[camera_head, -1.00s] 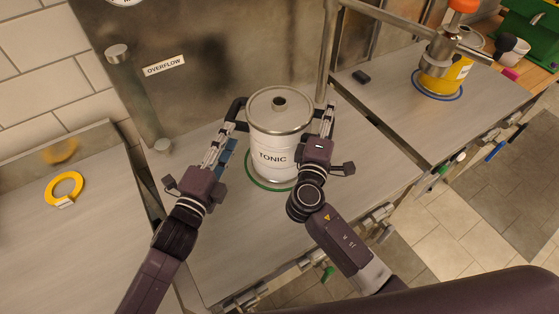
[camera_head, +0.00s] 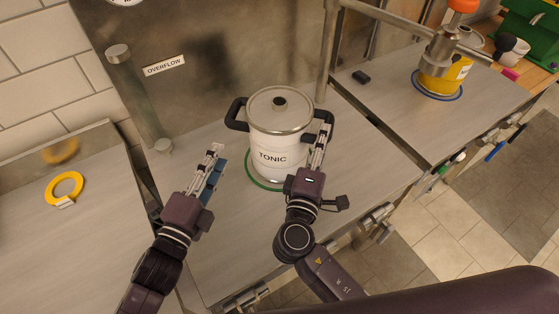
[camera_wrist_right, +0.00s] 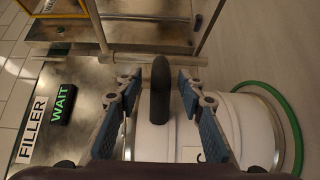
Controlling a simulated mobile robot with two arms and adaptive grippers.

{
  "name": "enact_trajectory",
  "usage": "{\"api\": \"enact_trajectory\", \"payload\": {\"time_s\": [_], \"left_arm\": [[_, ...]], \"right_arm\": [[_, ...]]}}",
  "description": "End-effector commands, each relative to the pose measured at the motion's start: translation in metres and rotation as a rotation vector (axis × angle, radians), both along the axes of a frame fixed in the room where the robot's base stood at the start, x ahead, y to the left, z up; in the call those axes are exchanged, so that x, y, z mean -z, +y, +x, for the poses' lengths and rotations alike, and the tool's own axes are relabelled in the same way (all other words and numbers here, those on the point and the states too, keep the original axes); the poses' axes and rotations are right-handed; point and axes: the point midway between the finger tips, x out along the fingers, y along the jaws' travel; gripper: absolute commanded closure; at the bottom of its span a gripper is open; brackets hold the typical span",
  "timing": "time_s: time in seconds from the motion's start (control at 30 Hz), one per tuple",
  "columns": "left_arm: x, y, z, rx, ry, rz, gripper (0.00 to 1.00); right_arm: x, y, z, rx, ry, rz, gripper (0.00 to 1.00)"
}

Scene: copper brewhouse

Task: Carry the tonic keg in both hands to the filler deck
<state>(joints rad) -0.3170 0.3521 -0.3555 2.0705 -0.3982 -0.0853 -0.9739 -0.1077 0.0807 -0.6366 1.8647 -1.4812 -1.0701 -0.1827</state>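The tonic keg (camera_head: 277,150), white with a metal lid and two black side handles, stands upright inside a green ring (camera_head: 254,184) on the middle metal deck. My left gripper (camera_head: 214,163) is open and empty, left of the keg and clear of its left handle (camera_head: 236,114). My right gripper (camera_head: 321,146) is at the right handle (camera_head: 327,116). The right wrist view shows its fingers (camera_wrist_right: 160,100) open, with the handle (camera_wrist_right: 160,85) between them and gaps on both sides. The keg's body (camera_wrist_right: 220,125) and green ring (camera_wrist_right: 290,120) also show there.
A FILLER sign (camera_wrist_right: 32,130) and a WAIT display (camera_wrist_right: 63,104) show in the wrist view. On the right deck a yellow keg (camera_head: 440,82) stands in a blue ring. A yellow ring (camera_head: 65,188) lies on the left deck. A metal post (camera_head: 328,50) rises behind the tonic keg.

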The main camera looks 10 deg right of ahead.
Motion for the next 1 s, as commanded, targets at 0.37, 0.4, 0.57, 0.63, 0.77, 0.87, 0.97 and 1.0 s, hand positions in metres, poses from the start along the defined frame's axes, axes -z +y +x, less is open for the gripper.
{"api": "enact_trajectory", "payload": {"time_s": [0.37, 0.4, 0.57, 0.63, 0.77, 0.87, 0.97, 1.0], "left_arm": [[0.0, 0.0, 0.0, 0.0, 0.0, 0.0, 0.65], [0.0, 0.0, 0.0, 0.0, 0.0, 0.0, 0.65], [0.0, 0.0, 0.0, 0.0, 0.0, 0.0, 0.65], [0.0, 0.0, 0.0, 0.0, 0.0, 0.0, 0.65], [0.0, 0.0, 0.0, 0.0, 0.0, 0.0, 0.65], [0.0, 0.0, 0.0, 0.0, 0.0, 0.0, 0.65], [0.0, 0.0, 0.0, 0.0, 0.0, -0.001, 0.65], [0.0, 0.0, 0.0, 0.0, 0.0, -0.001, 0.65]], "right_arm": [[0.0, 0.013, -0.03, 0.0, 0.0, 0.001, 0.65], [-0.001, 0.013, -0.03, 0.0, -0.001, 0.001, 0.65], [0.0, 0.013, -0.029, 0.0, -0.001, 0.001, 0.65], [0.0, 0.013, -0.029, 0.0, -0.001, 0.001, 0.65], [0.0, 0.013, -0.029, 0.0, -0.001, 0.0, 0.65], [0.0, 0.013, -0.029, 0.0, -0.001, 0.0, 0.65], [0.0, 0.013, -0.029, 0.0, 0.0, 0.0, 0.65], [0.0, 0.013, -0.029, 0.0, 0.0, 0.0, 0.65]]}}
